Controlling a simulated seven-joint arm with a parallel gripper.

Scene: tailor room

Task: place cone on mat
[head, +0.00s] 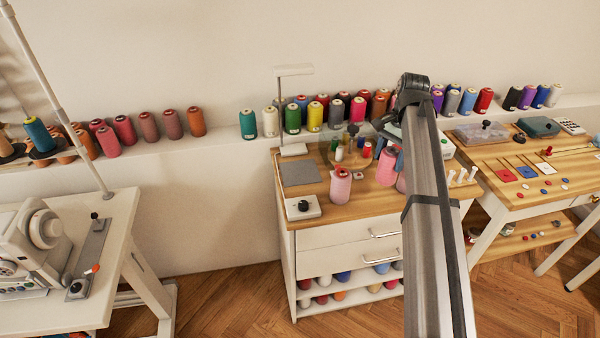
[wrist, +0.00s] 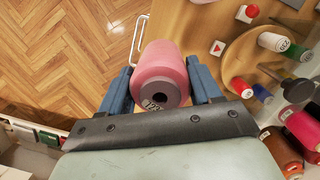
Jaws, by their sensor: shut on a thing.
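A pink thread cone (wrist: 160,72) is between the two blue fingers of my gripper (wrist: 162,88) in the wrist view, its hollow end toward the camera. My gripper is shut on it. In the head view this pink cone (head: 386,167) appears beside a blue finger, over the right part of the wooden cabinet top, partly hidden by my arm. The grey square mat (head: 300,173) lies flat and bare on the back left of that top, left of my gripper.
Another pink cone (head: 340,187) stands near the cabinet's front edge, between mat and gripper. A white box with a black knob (head: 303,208) sits in front of the mat. A white lamp (head: 294,148) stands behind it. A round stand with small spools (wrist: 262,75) is near my gripper.

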